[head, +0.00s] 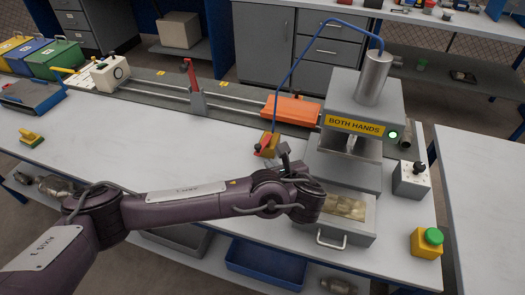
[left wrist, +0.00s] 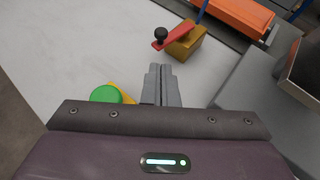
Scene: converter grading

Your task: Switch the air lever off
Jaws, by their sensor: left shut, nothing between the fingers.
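The air lever (head: 270,141) is a red handle on a small yellow block, standing on the bench left of the press. A blue hose rises from beside it to the press cylinder. In the left wrist view, the red handle (left wrist: 178,37) lies across the block, with a black knob at its left end. My left gripper (head: 284,151) is shut and empty, just in front of the block on the near side. In the wrist view, its closed fingertips (left wrist: 160,68) point toward the lever, with a visible gap. My right gripper is not in view.
The press (head: 362,110) stands right of the lever, with a drawer (head: 345,238) below. An orange tray (head: 291,110) sits behind the lever. A green button (left wrist: 105,94) is partly hidden beside my left gripper. Another green button (head: 433,236) stands at right. The bench to the left is mostly clear.

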